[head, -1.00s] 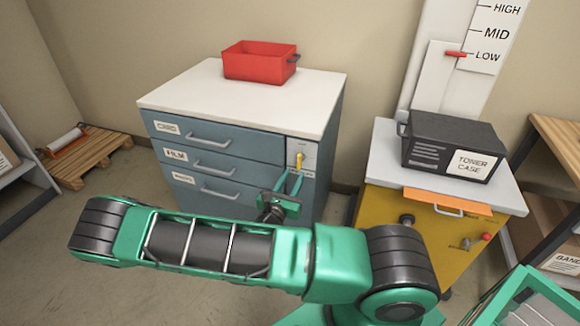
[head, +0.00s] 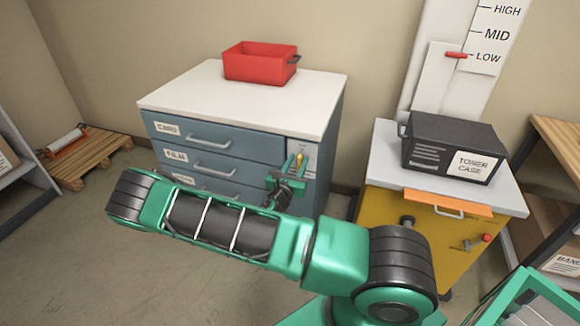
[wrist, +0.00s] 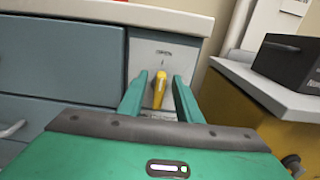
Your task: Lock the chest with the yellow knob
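The chest (head: 232,133) is blue-grey with a white top and several labelled drawers, all of which look shut. Its yellow knob (wrist: 159,88) sits on a pale panel (wrist: 146,60) at the chest's upper right front; in the wrist view it points roughly up and down. My gripper (head: 297,161) is in front of this panel, and also shows in the wrist view (wrist: 160,85). Its two green fingers are apart, one on each side of the knob, with gaps visible. In the head view the fingers partly cover the knob. Whether they touch it is not visible.
A red bin (head: 260,64) stands on the chest. To the right is a yellow cabinet (head: 420,218) with a toner case (head: 452,146) on top. A wooden pallet (head: 92,150) lies at the left.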

